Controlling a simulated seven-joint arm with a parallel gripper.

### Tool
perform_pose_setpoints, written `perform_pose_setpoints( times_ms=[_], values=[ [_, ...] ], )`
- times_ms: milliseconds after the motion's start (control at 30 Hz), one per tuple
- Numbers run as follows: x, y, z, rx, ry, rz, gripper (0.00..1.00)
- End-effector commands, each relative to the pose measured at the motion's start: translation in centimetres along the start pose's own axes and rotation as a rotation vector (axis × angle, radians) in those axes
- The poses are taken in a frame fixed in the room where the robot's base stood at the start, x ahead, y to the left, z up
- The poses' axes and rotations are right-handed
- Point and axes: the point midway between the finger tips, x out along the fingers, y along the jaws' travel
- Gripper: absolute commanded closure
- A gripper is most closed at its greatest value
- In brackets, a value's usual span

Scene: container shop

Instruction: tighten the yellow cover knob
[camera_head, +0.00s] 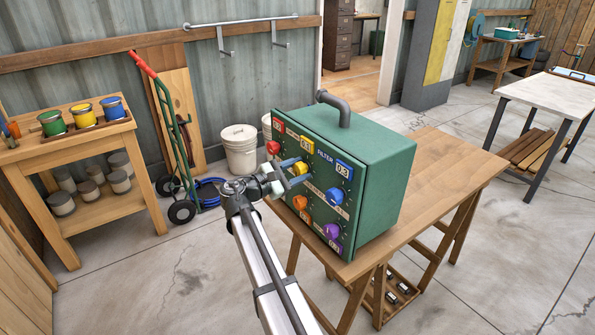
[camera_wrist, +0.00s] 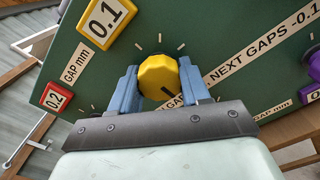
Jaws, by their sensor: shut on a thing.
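The yellow cover knob (camera_wrist: 160,76) is on the front panel of the green filter box (camera_head: 372,142). In the head view the knob (camera_head: 300,168) shows beside my gripper's fingers. My gripper (camera_wrist: 158,82) has its two blue fingers on either side of the knob and is shut on it. A dark mark shows on the knob's face near its lower edge in the wrist view. My gripper (camera_head: 292,168) reaches the panel from the front left. Part of the panel lettering is hidden behind the fingers.
A red knob (camera_head: 273,147), a blue knob (camera_head: 334,195), an orange knob (camera_head: 300,202) and a purple knob (camera_head: 332,231) surround it on the panel. The box stands on a wooden table (camera_head: 441,165). A yellow label (camera_wrist: 105,20) reads 0.1.

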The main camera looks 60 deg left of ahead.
Motion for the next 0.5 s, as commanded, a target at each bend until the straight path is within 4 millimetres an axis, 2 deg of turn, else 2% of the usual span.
perform_pose_setpoints(
  times_ms=[433,467,500],
  values=[
    [0.09,0.01,-0.06,0.01,0.001,-0.001,0.84],
    [0.09,0.01,-0.06,0.01,0.001,0.0,0.52],
    [0.09,0.0,-0.05,0.01,0.001,-0.001,0.48]
  ],
)
